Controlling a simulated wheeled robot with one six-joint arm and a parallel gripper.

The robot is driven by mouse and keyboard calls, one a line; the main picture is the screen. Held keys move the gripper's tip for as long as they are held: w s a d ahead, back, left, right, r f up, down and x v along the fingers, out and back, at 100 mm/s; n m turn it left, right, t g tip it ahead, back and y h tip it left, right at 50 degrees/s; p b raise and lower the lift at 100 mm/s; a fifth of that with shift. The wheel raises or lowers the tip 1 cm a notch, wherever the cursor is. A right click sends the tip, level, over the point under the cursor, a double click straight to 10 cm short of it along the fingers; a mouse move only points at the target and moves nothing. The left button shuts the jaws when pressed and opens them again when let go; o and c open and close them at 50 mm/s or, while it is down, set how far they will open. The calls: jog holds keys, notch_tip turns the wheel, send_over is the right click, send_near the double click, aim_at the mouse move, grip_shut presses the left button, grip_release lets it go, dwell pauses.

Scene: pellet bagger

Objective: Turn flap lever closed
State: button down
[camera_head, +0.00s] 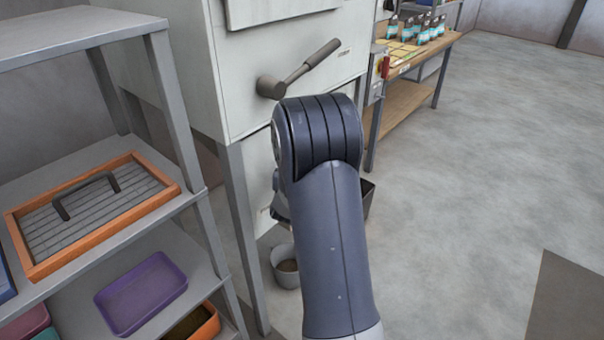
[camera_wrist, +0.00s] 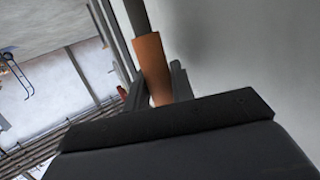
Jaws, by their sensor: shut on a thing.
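In the wrist view, a lever with an orange-brown grip (camera_wrist: 152,68) on a dark rod stands close beside a pale machine wall. My gripper (camera_wrist: 157,84) is shut on this grip, one dark finger on each side of it. In the head view my arm hides the gripper's fingers and this lever, so I cannot tell its angle there. Another lever (camera_head: 308,66), grey-brown with a round hub, sticks out of the machine's front (camera_head: 235,75) above my arm and points up to the right; nothing touches it.
A grey shelf rack at the left holds an orange-framed screen (camera_head: 38,270) and a purple tray (camera_head: 120,312). A pale bucket (camera_head: 284,276) stands on the floor below the machine. A wooden bench (camera_head: 405,100) with bags stands behind. The floor at right is open.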

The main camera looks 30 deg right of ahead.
jog(key=shift+s+a+f, duration=0.1)
jog(key=shift+a+f, duration=0.05)
jog(key=shift+a, duration=0.2)
jog(key=c, duration=1.5)
grip_release()
jog(key=v, duration=1)
jog(key=shift+s+a, duration=0.25)
jog(key=shift+s, duration=0.1)
